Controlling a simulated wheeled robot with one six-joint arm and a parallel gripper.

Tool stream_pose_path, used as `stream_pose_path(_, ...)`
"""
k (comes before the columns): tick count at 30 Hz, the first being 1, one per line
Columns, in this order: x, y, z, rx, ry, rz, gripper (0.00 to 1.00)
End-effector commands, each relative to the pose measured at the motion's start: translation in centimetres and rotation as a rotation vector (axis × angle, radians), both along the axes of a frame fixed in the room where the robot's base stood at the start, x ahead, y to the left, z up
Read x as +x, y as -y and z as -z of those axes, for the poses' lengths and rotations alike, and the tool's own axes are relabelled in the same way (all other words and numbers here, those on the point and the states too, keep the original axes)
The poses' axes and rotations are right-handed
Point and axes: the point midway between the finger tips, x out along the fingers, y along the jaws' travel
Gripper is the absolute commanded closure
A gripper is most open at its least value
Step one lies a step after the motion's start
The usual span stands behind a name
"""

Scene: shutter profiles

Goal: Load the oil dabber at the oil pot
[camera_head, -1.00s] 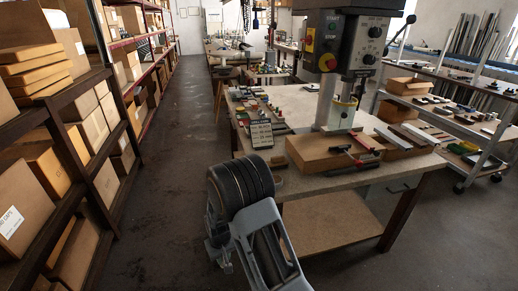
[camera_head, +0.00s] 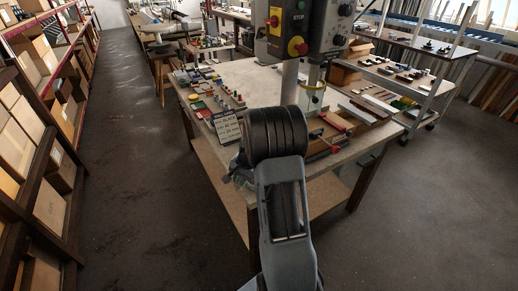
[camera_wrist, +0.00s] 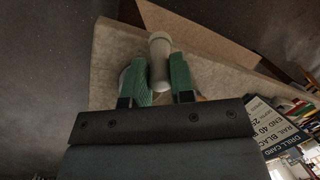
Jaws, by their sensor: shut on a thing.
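In the wrist view, my gripper (camera_wrist: 162,78) is shut on a pale, smooth, round-topped cylinder, which I take to be the oil dabber (camera_wrist: 159,47). The green finger pads press on either side of it. Its lower part is hidden between the fingers and the dark gripper body. In the head view, my own arm hides the gripper and dabber at the bench's near edge. I cannot make out the oil pot with certainty in either view.
The drill press (camera_head: 287,35) stands on the workbench (camera_head: 262,82) behind my arm. A drill card (camera_head: 227,127) and several small coloured parts lie on the bench's left side. Shelves with boxes (camera_head: 52,201) line the left. Floor is clear between shelves and bench.

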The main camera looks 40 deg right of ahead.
Motion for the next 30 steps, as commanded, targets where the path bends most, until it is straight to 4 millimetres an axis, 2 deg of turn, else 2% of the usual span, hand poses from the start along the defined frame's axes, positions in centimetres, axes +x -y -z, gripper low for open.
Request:
stream_pose_path(1,-0.2,1.7,-2.1,0.011,0.015,0.086,1.0)
stream_pose_path(6,-0.8,5.3,-5.8,0.043,0.054,0.306,1.0)
stream_pose_path(12,-1.2,7.4,-7.8,0.06,0.079,0.434,1.0)
stream_pose_path(20,-1.3,7.7,-7.1,0.062,0.084,0.457,1.0)
stream_pose_path(30,-1.3,7.7,-4.0,0.061,0.083,0.454,1.0)
